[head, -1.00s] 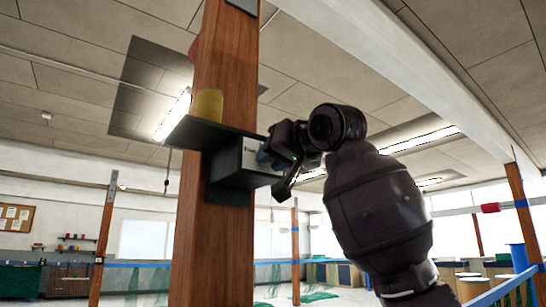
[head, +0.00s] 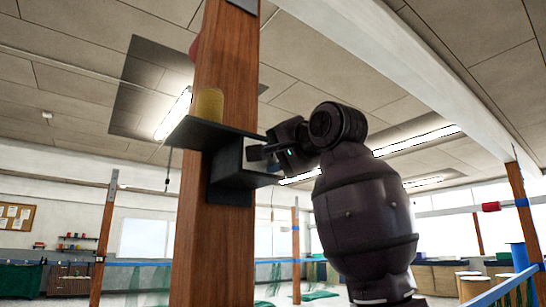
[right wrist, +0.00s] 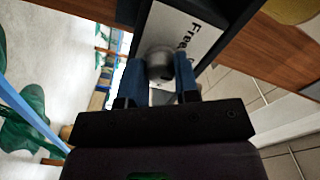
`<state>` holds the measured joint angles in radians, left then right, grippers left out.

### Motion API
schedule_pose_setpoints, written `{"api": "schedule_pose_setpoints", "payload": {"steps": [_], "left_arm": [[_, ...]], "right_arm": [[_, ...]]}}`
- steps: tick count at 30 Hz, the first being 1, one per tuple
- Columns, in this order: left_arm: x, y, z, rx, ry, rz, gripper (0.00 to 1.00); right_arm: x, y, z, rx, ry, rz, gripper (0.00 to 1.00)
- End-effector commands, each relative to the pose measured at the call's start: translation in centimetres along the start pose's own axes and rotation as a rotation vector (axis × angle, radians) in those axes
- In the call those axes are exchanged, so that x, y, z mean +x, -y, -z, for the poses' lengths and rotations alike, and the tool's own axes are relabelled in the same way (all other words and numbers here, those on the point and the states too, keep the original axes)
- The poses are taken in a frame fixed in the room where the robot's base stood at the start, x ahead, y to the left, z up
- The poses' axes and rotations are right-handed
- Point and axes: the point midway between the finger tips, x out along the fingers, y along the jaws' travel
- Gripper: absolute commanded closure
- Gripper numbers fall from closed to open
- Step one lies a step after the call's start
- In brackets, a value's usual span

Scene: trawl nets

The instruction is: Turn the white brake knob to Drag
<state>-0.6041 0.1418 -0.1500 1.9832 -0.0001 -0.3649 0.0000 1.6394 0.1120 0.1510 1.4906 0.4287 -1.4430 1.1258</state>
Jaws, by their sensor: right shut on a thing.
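In the right wrist view, the box's white label plate (right wrist: 183,28) reads "Free"; the rest of the label is cut off or hidden. The pale, rounded brake knob (right wrist: 160,62) stands out from this plate. My right gripper (right wrist: 160,76) has its two blue fingers on either side of the knob, shut on it. In the head view, the right gripper (head: 262,154) is at the box's right side and hides the knob. My left gripper is not in view.
A dark shelf (head: 190,131) sticks out above the box and carries a yellow cylinder (head: 208,104). A blue rail (head: 505,290) runs at the lower right. Open room lies behind the post.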

Motion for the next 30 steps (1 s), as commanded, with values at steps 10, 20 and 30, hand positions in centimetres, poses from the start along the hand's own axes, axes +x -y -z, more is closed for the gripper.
{"api": "schedule_pose_setpoints", "payload": {"steps": [10,20,30], "left_arm": [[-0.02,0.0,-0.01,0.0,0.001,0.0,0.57],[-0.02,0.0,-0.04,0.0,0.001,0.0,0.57],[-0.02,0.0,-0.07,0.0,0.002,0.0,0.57]], "right_arm": [[-0.08,0.11,0.09,0.036,-0.003,0.002,0.95],[-0.08,0.11,0.09,0.035,-0.003,0.002,0.59],[-0.05,0.04,0.03,0.035,-0.001,0.001,0.45]]}}
